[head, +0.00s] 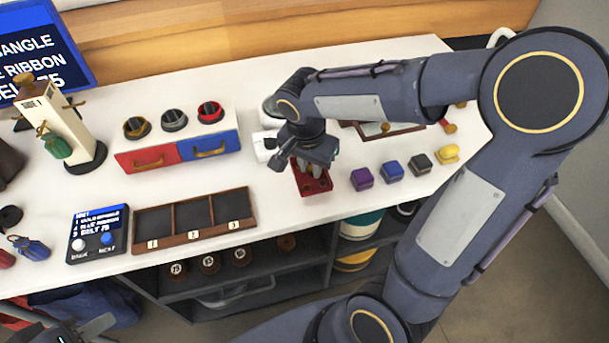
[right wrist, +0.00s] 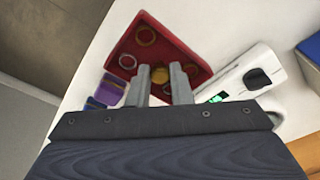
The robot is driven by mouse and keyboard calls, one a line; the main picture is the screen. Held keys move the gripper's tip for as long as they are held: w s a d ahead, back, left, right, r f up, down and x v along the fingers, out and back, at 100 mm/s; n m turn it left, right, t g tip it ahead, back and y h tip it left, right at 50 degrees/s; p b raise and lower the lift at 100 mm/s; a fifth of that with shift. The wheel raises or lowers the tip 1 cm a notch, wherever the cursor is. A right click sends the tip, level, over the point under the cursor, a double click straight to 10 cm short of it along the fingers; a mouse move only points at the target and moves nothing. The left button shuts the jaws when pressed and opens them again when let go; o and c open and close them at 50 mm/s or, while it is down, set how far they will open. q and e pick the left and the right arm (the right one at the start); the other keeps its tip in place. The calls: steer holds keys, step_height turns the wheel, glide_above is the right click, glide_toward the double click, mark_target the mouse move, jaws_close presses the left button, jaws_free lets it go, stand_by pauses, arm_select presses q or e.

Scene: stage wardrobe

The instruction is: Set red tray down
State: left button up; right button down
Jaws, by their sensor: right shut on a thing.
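The red tray (head: 318,186) is near the front edge of the white table, below my right gripper (head: 305,163). In the right wrist view the red tray (right wrist: 185,48) shows several ring-shaped items near its corners. My right gripper's fingers (right wrist: 160,82) are shut around a small gold knob (right wrist: 159,75) in the tray's middle. The tray looks level and close to the tabletop; I cannot tell whether it touches. My left gripper (head: 98,326) is partly in view at the bottom left, away from the tray; its jaws are unclear.
Purple, blue, black and yellow blocks (head: 392,170) stand right of the tray. A white device (head: 264,146) sits to its left. A three-slot wooden tray (head: 195,221) and a red-and-blue drawer unit (head: 178,150) are further left. White tabletop (head: 270,185) is bare around the tray's left.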

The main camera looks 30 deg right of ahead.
steer(key=w+f, duration=0.2)
steer(key=shift+w+f, duration=0.15)
steer(key=shift+f, duration=0.25)
steer(key=shift+f+b, duration=0.4)
steer(key=shift+f, duration=1.1)
steer(key=shift+f, duration=0.2)
steer(key=c, duration=1.3)
jaws_free()
steer(key=shift+r, duration=0.15)
